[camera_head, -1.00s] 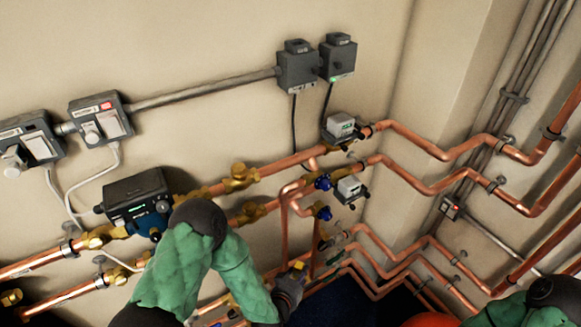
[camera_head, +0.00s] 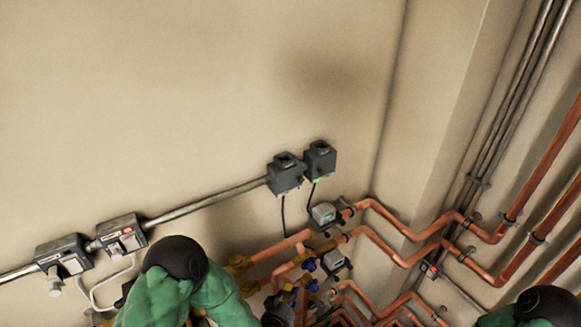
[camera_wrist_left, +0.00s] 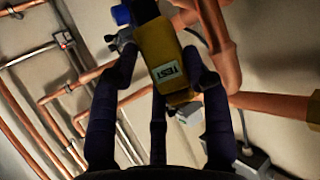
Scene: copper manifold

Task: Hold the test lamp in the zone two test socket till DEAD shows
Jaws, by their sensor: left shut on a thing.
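The yellow test lamp (camera_wrist_left: 166,52), with a TEST label, is between the dark fingers of my left gripper (camera_wrist_left: 162,82) in the left wrist view. The fingers are shut on it. In the head view my left gripper (camera_head: 280,313) is at the bottom edge, low beside the copper pipes and valves, and its hold is mostly hidden. Two dark grey wall boxes, a left one (camera_head: 285,173) and a right one (camera_head: 320,159), sit above it. Their labels are unreadable, so I cannot tell which thing is the zone two test socket. No DEAD reading is legible. My right gripper is out of view.
Copper pipes (camera_head: 395,217) run right from the valves, with small grey actuators (camera_head: 324,213) close by. Two switch units, one (camera_head: 121,236) with a red mark, are on the left wall. A grey conduit (camera_head: 205,202) leads to the boxes. The upper wall is clear.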

